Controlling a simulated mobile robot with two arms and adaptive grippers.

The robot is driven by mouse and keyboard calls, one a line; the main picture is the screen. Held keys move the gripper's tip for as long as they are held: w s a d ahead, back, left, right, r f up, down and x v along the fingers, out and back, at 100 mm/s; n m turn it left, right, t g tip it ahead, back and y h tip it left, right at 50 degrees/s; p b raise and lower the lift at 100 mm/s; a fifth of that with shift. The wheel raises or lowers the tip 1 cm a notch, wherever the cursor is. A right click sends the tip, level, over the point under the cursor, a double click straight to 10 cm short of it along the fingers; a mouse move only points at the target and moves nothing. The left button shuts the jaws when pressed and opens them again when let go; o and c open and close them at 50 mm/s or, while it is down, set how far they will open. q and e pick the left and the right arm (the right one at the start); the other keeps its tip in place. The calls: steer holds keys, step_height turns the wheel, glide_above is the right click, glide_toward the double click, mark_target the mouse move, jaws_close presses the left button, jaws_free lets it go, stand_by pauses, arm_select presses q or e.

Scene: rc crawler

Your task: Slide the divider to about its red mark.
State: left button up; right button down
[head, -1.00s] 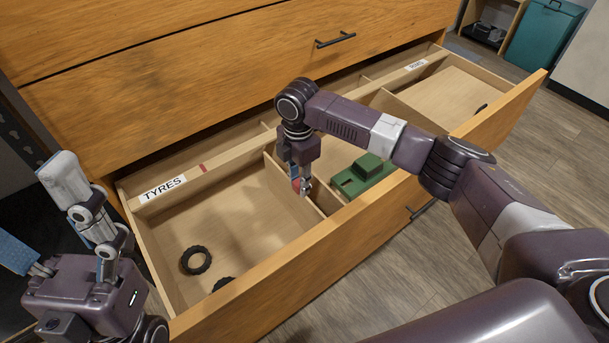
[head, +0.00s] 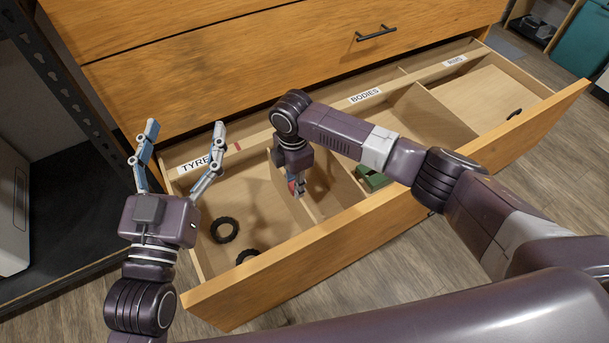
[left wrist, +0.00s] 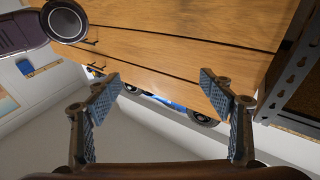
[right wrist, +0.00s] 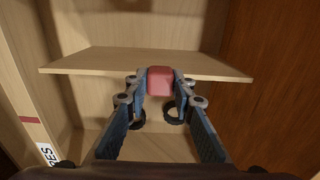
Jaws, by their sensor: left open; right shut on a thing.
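The divider (head: 283,184) is a thin pale wooden panel standing across the open drawer, right of the tyre compartment. It also spans the right wrist view (right wrist: 85,62). My right gripper (head: 297,188) is shut on the divider's red knob (right wrist: 160,80), which hides part of the panel behind it. The red mark (head: 238,147) is on the back rail beside the TYRES label; the divider stands a little to its right. The mark also shows in the right wrist view (right wrist: 30,119). My left gripper (head: 186,130) is open and empty above the drawer's left end.
Two black tyres (head: 224,230) lie in the left compartment, clear of the divider. A green body (head: 372,180) lies right of the divider, partly hidden by my right arm. The drawer's front wall (head: 330,235) and the shut drawer above (head: 250,70) bound the space.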

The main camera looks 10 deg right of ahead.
arm_select(q)
steer(key=s+a+f+g+y+p, duration=0.1)
steer(key=f+g, duration=0.3)
steer(key=f, duration=0.3)
steer(key=s+a+f+g+y+p, duration=0.1)
steer(key=s+a+f+g, duration=0.1)
steer(key=f, duration=0.6)
steer(key=shift+s+g+y+p, duration=0.3)
steer(key=shift+g, duration=0.6)
arm_select(e)
steer(key=s+a, duration=0.2)
steer(key=a, duration=0.5)
steer(key=shift+s+a, duration=0.35)
steer(key=c, duration=1.6)
jaws_free()
step_height(320, 180, up, 12)
